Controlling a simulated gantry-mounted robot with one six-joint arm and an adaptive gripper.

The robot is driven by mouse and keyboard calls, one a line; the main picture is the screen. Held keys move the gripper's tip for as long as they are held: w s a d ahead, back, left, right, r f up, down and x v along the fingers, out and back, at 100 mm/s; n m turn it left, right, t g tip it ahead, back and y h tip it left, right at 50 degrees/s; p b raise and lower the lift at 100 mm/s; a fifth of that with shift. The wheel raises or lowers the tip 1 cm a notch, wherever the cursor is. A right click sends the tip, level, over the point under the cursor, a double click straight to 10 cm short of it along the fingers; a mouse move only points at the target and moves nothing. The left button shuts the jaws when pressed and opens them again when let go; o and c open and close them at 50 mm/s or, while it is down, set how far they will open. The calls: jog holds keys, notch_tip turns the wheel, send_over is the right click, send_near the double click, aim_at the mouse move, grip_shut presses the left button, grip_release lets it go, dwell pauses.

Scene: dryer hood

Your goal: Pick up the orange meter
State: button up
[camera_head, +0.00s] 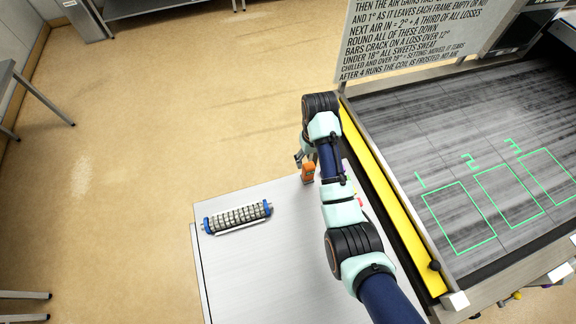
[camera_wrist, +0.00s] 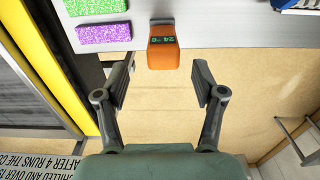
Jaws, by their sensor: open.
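The orange meter (camera_wrist: 163,54) stands at the edge of the light grey table, between and just beyond my open fingertips in the wrist view. Its small dark display shows green digits. In the head view the meter (camera_head: 308,173) shows beside my arm, near the table's far edge. My gripper (camera_wrist: 161,80) is open and empty, with a finger to each side of the meter's line and a visible gap. In the head view my gripper (camera_head: 302,157) is partly hidden by my wrist.
A green speckled block (camera_wrist: 95,6) and a purple speckled block (camera_wrist: 104,33) lie left of the meter. A blue-ended roller (camera_head: 238,217) lies on the light table (camera_head: 255,270). A yellow-edged conveyor (camera_head: 390,205) with numbered green squares stands to the right, below a text board (camera_head: 415,35).

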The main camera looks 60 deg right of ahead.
aim_at(309, 170)
jog(key=shift+s+f, duration=0.1)
jog(key=shift+f, duration=0.85)
jog(key=f, duration=0.5)
jog(key=shift+a+f, duration=0.1)
jog(key=shift+a, duration=0.1)
jog(key=c, duration=1.3)
jog(key=r, duration=0.7)
jog(key=shift+w+r+p, duration=0.2)
jog(key=shift+r+p, duration=0.1)
notch_tip(309, 170, up, 13)
jog(key=p, duration=1.1)
jog(key=shift+f, duration=0.2)
